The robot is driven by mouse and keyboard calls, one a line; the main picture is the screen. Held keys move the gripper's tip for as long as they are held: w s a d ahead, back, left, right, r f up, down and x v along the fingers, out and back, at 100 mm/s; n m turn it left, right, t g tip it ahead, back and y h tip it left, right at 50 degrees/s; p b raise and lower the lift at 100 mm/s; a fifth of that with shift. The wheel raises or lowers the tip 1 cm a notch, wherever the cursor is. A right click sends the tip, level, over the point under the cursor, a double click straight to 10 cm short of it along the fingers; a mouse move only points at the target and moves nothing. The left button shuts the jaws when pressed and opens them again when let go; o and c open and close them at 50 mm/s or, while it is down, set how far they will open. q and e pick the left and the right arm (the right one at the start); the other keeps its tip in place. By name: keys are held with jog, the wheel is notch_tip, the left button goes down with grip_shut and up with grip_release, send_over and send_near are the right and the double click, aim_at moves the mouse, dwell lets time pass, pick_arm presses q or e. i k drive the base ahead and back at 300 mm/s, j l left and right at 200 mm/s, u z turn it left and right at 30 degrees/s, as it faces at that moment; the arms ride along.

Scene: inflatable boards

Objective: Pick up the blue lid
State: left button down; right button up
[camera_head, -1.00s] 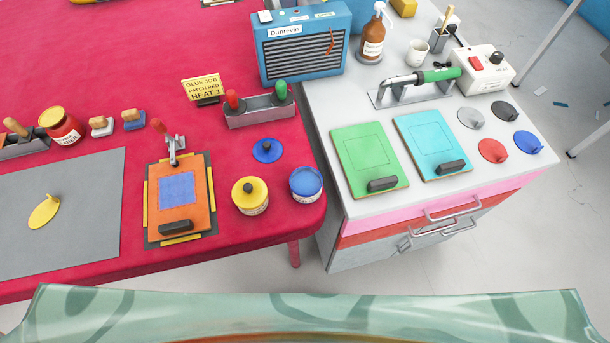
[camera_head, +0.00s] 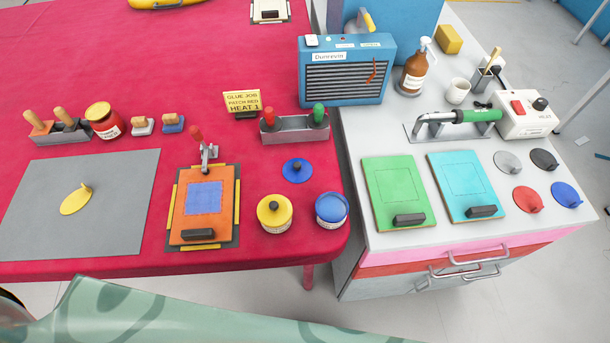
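The blue lid (camera_head: 297,170) is a flat round disc with a small dark knob on top. It lies on the red table, just behind the blue tin (camera_head: 332,210) and apart from it. Neither of my grippers is in view.
An orange clamped board (camera_head: 203,215) lies left of the tins. A metal holder (camera_head: 295,135) with red and green handles stands behind the lid. The white counter (camera_head: 385,243) to the right bears several boards and coloured discs. A pale green inflatable (camera_head: 130,318) crosses the near edge.

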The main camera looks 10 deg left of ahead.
aim_at(295, 170)
jog(key=k+j+z, duration=0.55)
jog(key=z, duration=0.2)
jog(key=k+j+z, duration=0.1)
jog(key=k+z, duration=0.3)
